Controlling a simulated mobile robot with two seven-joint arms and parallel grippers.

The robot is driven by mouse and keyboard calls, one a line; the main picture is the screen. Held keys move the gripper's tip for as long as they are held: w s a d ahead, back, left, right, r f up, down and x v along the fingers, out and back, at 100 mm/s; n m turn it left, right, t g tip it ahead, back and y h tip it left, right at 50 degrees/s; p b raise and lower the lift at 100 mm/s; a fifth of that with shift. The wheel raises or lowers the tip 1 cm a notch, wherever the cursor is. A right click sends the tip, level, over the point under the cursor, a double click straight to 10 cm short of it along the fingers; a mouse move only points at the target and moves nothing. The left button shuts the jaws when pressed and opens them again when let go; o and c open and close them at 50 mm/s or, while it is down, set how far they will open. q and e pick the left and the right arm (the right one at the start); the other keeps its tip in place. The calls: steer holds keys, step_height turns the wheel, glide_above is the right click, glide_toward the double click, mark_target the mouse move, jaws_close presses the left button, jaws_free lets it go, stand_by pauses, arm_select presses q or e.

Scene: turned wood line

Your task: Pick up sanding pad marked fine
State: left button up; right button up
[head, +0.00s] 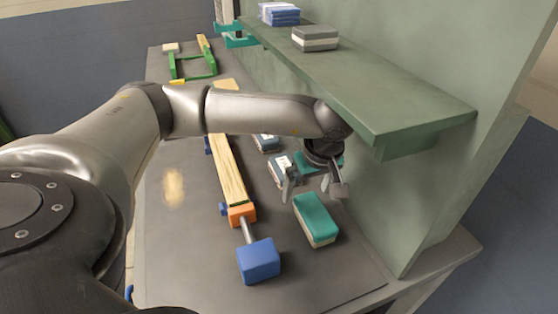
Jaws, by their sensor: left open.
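Several block-shaped pads lie on the bench between a long wood piece and the green wall. A teal-topped pad with a pale base (317,222) lies nearest. A grey-blue pad with a white label (278,172) lies behind it, and another labelled grey-blue pad (264,144) is farther back. The labels are too small to read, so I cannot tell which is marked fine. My left gripper (314,188) is open and empty, pointing down above the bench just behind the teal-topped pad. It partly hides the teal thing behind it. My right gripper is out of view.
A green shelf (380,95) overhangs the right side, close to my left wrist, carrying a grey block (315,40) and a blue stack (279,16). A clamp with a blue block (258,260) holds the wood piece (228,170). The bench's front right is clear.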

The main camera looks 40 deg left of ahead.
mark_target(285, 165)
arm_select(q)
steer(key=w+a, duration=0.1)
steer(key=a, duration=0.1)
steer(key=w+a, duration=0.1)
steer(key=a, duration=0.1)
steer(key=w+a, duration=0.1)
steer(key=a, duration=0.1)
steer(key=shift+w+a, duration=0.35)
steer(key=shift+a, duration=0.2)
steer(key=a, duration=0.1)
steer(key=w+a, duration=0.1)
steer(key=a, duration=0.1)
steer(key=shift+w, duration=0.25)
steer(key=shift+b+x, duration=0.5)
steer(key=shift+x, duration=0.7)
steer(key=shift+a+f, duration=0.15)
steer(key=shift+f, duration=0.15)
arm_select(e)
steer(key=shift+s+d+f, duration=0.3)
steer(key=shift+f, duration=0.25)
arm_select(q)
steer(key=shift+f, duration=0.2)
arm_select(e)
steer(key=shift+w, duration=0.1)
